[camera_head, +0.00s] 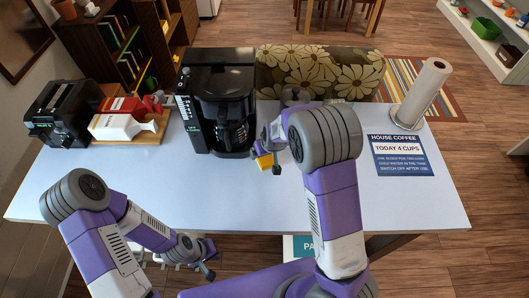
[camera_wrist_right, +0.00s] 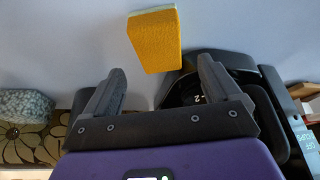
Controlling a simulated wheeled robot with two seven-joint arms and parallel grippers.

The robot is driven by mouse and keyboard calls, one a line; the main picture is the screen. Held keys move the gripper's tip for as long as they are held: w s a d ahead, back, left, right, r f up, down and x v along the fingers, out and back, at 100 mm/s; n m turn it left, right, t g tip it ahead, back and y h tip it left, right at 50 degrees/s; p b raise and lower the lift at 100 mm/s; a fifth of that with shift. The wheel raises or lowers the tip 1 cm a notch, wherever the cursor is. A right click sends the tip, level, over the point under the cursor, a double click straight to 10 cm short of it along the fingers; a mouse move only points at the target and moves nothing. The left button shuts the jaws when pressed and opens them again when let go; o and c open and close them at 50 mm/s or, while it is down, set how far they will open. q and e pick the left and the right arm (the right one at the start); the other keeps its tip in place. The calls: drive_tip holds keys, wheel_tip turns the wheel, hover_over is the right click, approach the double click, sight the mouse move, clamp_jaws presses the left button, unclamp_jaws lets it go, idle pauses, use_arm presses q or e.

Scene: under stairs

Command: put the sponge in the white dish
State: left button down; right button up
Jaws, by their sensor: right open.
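The sponge (camera_wrist_right: 155,40), yellow with a pale green edge, lies on the table in the right wrist view. In the head view only a small yellow part of the sponge (camera_head: 263,161) shows beside my right gripper (camera_head: 270,160). My right gripper (camera_wrist_right: 161,66) is open, and the sponge appears just beyond and between its fingertips, not gripped. My left gripper (camera_head: 206,260) is low in front of the table's near edge, away from the sponge; its jaw opening is unclear. I cannot make out the white dish; my right arm covers part of the table.
A black coffee maker (camera_head: 217,85) stands close to the sponge. A paper towel roll (camera_head: 424,92) and a blue sign (camera_head: 402,155) are at right. The left front of the table is clear.

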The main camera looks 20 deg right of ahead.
sight(261, 163)
drive_tip(key=a+r+g+p, duration=0.1)
drive_tip(key=s+a+r+g+p, duration=0.1)
drive_tip(key=r+p, duration=0.1)
drive_tip(key=shift+s+a+r+n+g, duration=0.1)
drive_tip(key=shift+s+n+g, duration=0.05)
drive_tip(key=shift+n+g, duration=0.25)
drive_tip(key=shift+w+d+f+g+p, duration=0.25)
drive_tip(key=shift+w+g+p, duration=0.15)
drive_tip(key=shift+w, duration=0.1)
drive_tip(key=shift+w+d+f+g+p, duration=0.1)
drive_tip(key=shift+w+f+g+p, duration=0.15)
drive_tip(key=shift+w+g, duration=0.2)
drive_tip(key=shift+w+d+r+m, duration=0.1)
drive_tip(key=shift+w+d+m, duration=0.4)
drive_tip(key=shift+w+d, duration=0.05)
drive_tip(key=f, duration=0.3)
drive_tip(key=f+p, duration=0.1)
drive_tip(key=f, duration=0.3)
drive_tip(key=shift+w+d+f+p, duration=0.1)
drive_tip(key=shift+w+f+p, duration=0.1)
drive_tip(key=shift+f+p, duration=0.1)
